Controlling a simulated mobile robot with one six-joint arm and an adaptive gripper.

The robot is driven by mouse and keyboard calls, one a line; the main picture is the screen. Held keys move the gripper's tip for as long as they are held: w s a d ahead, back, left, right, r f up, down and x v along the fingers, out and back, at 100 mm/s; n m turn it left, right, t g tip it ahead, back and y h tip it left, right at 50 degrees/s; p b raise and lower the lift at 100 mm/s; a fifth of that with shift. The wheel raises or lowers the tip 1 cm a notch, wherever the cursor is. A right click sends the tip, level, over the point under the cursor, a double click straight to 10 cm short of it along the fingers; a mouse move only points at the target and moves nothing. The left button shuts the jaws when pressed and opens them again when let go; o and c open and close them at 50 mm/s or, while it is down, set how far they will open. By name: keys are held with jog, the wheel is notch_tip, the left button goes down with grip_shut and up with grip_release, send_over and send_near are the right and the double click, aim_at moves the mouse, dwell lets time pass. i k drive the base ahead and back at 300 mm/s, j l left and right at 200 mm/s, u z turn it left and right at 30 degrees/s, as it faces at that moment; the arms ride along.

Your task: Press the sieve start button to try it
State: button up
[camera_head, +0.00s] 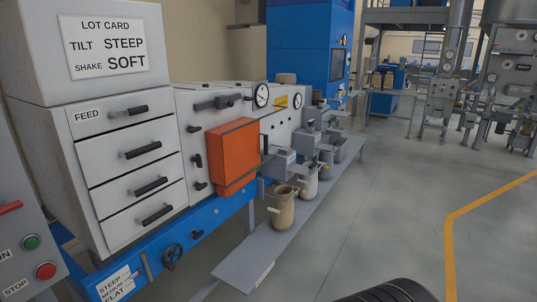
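A green push button (31,242) is on the grey control box (20,218) at the left edge. The label beside it is cut off by the picture edge; only its end, which looks like "IN" or "UN", shows. A red button (46,271) labelled STOP is just below it. I cannot read any label naming the sieve. The box stands left of a white cabinet (125,232) with several drawers, the top one marked FEED. My gripper is not in view, and nothing touches the buttons.
A red handle (8,207) is above the green button. A card (106,45) reads "LOT CARD, TILT STEEP, SHAKE SOFT". A handwheel (172,257) and a tilt label (117,284) are low on the blue frame. Floor at right is open.

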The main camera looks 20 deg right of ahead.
aim_at(32, 243)
jog(key=u, duration=1.3)
